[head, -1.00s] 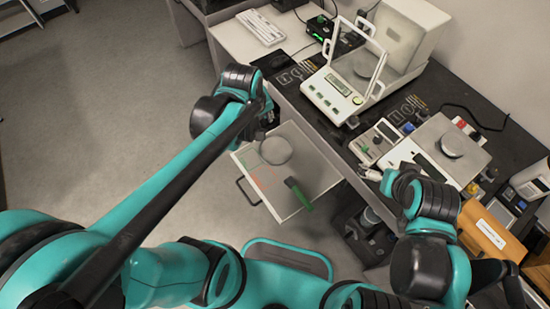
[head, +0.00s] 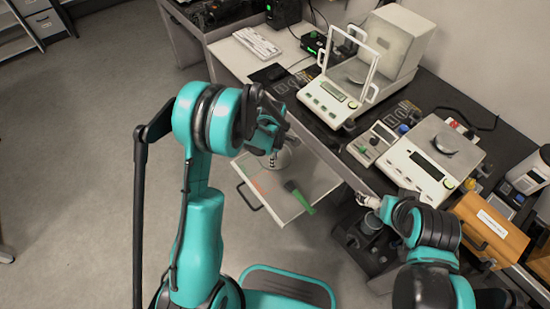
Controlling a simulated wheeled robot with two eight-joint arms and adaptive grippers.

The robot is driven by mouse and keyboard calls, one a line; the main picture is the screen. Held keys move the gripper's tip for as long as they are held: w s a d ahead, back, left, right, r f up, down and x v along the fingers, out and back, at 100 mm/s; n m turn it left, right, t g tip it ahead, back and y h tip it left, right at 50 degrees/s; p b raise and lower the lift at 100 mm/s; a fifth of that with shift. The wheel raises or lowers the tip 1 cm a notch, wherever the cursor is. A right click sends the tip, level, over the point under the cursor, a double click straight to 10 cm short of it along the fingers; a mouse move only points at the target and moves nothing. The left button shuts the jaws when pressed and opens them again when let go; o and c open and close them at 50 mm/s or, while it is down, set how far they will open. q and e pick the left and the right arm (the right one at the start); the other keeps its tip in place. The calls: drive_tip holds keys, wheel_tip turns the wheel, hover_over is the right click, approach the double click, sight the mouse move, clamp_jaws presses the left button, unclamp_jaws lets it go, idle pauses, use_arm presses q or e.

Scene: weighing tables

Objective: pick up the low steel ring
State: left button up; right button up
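A round, pale grey, flat thing (head: 287,157) lies in the open white drawer (head: 322,181); it may be the low steel ring, but it is too small and too covered to be sure. My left gripper (head: 272,160) is over the drawer's back part, in front of this round thing and hiding part of it. Its fingers are too small and shaded to show whether they are open, or whether they touch anything. My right gripper (head: 369,201) is by the dark table's front edge, away from the drawer; its fingers are unclear.
A green-handled brush (head: 299,197) lies in the drawer. On the dark table (head: 462,100) stand a balance with a glass shield (head: 327,99), a second balance (head: 418,165) and a small device (head: 371,143). A wooden box (head: 490,228) is at right. Floor at left is clear.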

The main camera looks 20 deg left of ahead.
sight(277, 170)
use_arm(q)
drive_tip(key=f+b, duration=0.1)
drive_tip(key=f, duration=0.1)
drive_tip(key=f+b, duration=0.1)
drive_tip(key=f, duration=0.2)
drive_tip(key=shift+s+a+f, duration=0.1)
drive_tip(key=shift+a, duration=0.1)
clamp_jaws()
drive_tip(key=shift+r, duration=0.2)
